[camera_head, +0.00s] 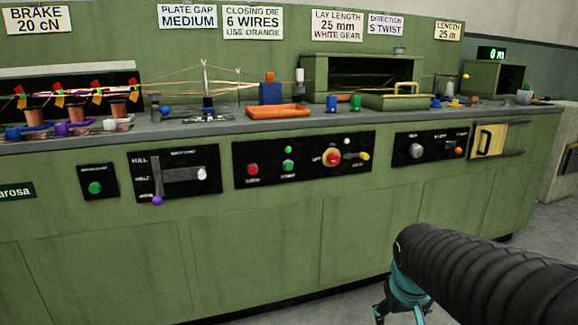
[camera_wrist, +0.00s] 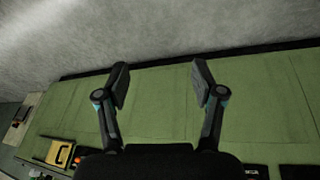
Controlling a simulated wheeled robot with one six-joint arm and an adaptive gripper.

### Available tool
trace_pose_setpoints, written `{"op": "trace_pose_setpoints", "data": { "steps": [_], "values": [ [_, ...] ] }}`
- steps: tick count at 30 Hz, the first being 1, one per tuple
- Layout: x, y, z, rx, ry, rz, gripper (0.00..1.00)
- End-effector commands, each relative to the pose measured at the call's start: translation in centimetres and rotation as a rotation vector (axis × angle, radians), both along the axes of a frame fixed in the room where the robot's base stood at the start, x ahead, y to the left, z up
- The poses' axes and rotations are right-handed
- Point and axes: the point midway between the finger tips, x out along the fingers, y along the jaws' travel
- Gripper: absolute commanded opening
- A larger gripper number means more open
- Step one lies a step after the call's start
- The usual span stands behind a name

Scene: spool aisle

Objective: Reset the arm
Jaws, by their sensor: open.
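My arm, black and ribbed with a teal joint, reaches in from the lower right of the head view, in front of the green machine (camera_head: 200,250). The fingers of my gripper are not clear there. In the wrist view my gripper (camera_wrist: 160,85) shows two dark fingers with teal joints, spread wide apart with nothing between them. Beyond them lie the grey floor (camera_wrist: 150,35) and the machine's green lower panels (camera_wrist: 160,105). My gripper appears apart from the machine front.
The machine's worktop carries an orange tray (camera_head: 279,111), a blue block (camera_head: 270,93) and several small parts. Black control panels (camera_head: 304,158) and a yellow handled panel (camera_head: 488,141) line its front. Grey floor (camera_head: 545,235) is clear at the right.

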Motion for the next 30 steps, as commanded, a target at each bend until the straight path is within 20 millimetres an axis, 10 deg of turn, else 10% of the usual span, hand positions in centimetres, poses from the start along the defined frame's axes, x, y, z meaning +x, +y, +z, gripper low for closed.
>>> {"op": "trace_pose_setpoints", "data": {
  "steps": [6, 12, 30],
  "values": [
    [-8.0, 3.3, 2.6, 0.101, 0.021, -0.041, 0.68],
    [-11.6, 4.9, 5.2, 0.133, -0.062, -0.015, 0.68],
    [-12.5, 5.6, 8.6, 0.13, -0.154, 0.021, 0.68]
  ]
}}
